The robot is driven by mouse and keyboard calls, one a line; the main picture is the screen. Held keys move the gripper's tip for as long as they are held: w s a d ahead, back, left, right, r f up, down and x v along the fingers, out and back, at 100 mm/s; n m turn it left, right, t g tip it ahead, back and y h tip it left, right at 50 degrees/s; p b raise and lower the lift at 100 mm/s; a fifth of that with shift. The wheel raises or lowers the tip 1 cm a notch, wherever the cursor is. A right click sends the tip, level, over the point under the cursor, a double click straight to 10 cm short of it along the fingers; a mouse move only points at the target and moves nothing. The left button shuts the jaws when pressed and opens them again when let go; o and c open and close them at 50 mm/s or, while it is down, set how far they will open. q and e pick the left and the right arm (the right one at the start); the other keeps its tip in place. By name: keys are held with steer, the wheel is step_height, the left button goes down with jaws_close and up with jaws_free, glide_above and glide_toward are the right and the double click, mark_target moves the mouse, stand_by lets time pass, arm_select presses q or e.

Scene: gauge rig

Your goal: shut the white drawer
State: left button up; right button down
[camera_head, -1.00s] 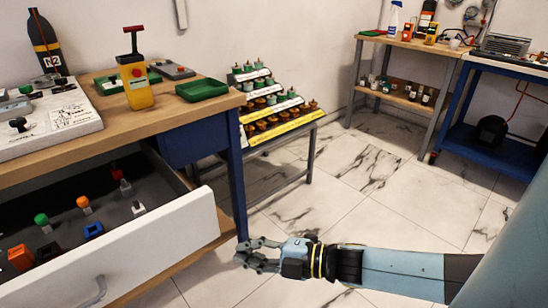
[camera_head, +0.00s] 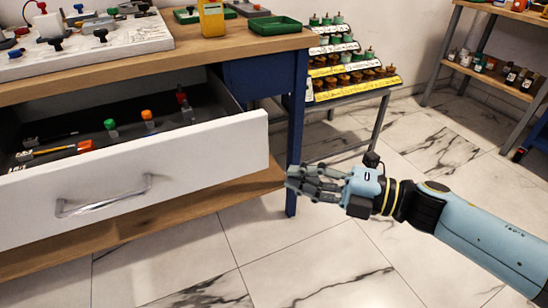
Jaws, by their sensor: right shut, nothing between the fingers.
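The white drawer (camera_head: 140,172) stands open under the bench top at the left. Its front panel is pulled out toward me and carries a silver bar handle (camera_head: 104,197). Inside lie several small items, among them a green-topped one (camera_head: 111,126) and an orange-topped one (camera_head: 148,117). My right gripper (camera_head: 292,183) is shut and empty, to the right of the drawer front's right end, in front of the blue bench leg in the picture. It looks apart from the drawer. My left gripper is not in view.
The wooden bench (camera_head: 120,68) has a blue leg (camera_head: 298,130) and a low wooden shelf (camera_head: 170,212) under the drawer. A green tray (camera_head: 274,25) lies on top. A tiered rack (camera_head: 350,62) stands behind. The marble floor in front is clear.

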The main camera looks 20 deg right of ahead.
mark_target(248, 152)
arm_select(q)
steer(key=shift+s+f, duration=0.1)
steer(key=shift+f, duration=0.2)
arm_select(e)
steer(key=shift+w+a, duration=0.4)
steer(key=shift+w, duration=0.65)
steer(key=shift+w+a, duration=0.4)
steer(key=shift+w, duration=0.7)
steer(key=shift+w+a, duration=0.4)
steer(key=shift+w, duration=0.65)
